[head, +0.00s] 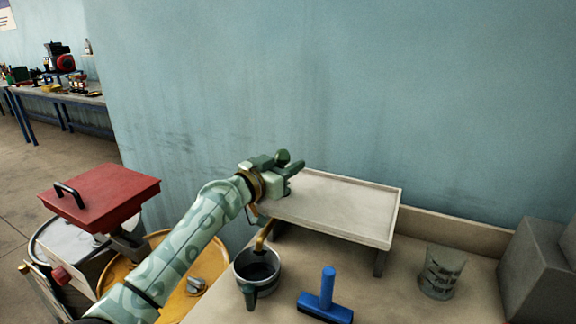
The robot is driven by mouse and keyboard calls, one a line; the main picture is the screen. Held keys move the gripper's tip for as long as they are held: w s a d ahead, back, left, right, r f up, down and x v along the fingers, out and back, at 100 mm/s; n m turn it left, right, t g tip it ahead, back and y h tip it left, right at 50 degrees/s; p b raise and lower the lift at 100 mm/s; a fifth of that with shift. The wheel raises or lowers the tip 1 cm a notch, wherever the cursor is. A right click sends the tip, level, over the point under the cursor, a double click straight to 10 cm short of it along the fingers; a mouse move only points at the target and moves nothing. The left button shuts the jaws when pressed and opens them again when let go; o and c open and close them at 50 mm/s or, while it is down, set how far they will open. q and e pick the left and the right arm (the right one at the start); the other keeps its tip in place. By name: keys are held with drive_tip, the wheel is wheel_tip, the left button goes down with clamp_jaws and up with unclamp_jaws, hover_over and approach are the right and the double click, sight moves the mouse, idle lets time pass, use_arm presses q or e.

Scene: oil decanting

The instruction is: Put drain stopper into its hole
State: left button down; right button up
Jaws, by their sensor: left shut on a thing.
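My left gripper (294,168) is at the back left corner of a pale raised tray (345,207). It is shut on a small dark rounded piece (283,157), which I take to be the drain stopper; the fingers hide most of it. A short brass-coloured spout (262,236) shows below the tray's left front corner, above a dark-handled metal pot (257,268). I cannot make out the drain hole; my gripper and arm cover that side of the tray. My right gripper is not in view.
A blue squeegee-like tool (327,297) lies in front of the tray. A glass beaker (442,272) stands to the right, near grey blocks (538,272). A yellow drum (172,303) and a red lid with a handle (103,195) are at left. The tray surface is bare.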

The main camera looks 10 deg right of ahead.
use_arm(q)
drive_tip(key=shift+f+b, duration=0.75)
drive_tip(key=shift+f, duration=0.35)
drive_tip(key=c, duration=1)
unclamp_jaws()
drive_tip(key=shift+a, duration=0.1)
drive_tip(key=shift+s+a+p, duration=0.25)
drive_tip(key=shift+p, duration=0.15)
drive_tip(key=p+v, duration=0.1)
drive_tip(key=v, duration=0.1)
drive_tip(key=p+v, duration=0.1)
drive_tip(key=v, duration=0.1)
drive_tip(key=p+v, duration=0.1)
drive_tip(key=v, duration=0.1)
drive_tip(key=shift+r, duration=0.3)
drive_tip(key=p+v, duration=0.2)
drive_tip(key=v, duration=0.7)
drive_tip(key=shift+s+a+f, duration=0.15)
drive_tip(key=shift+s+f, duration=0.05)
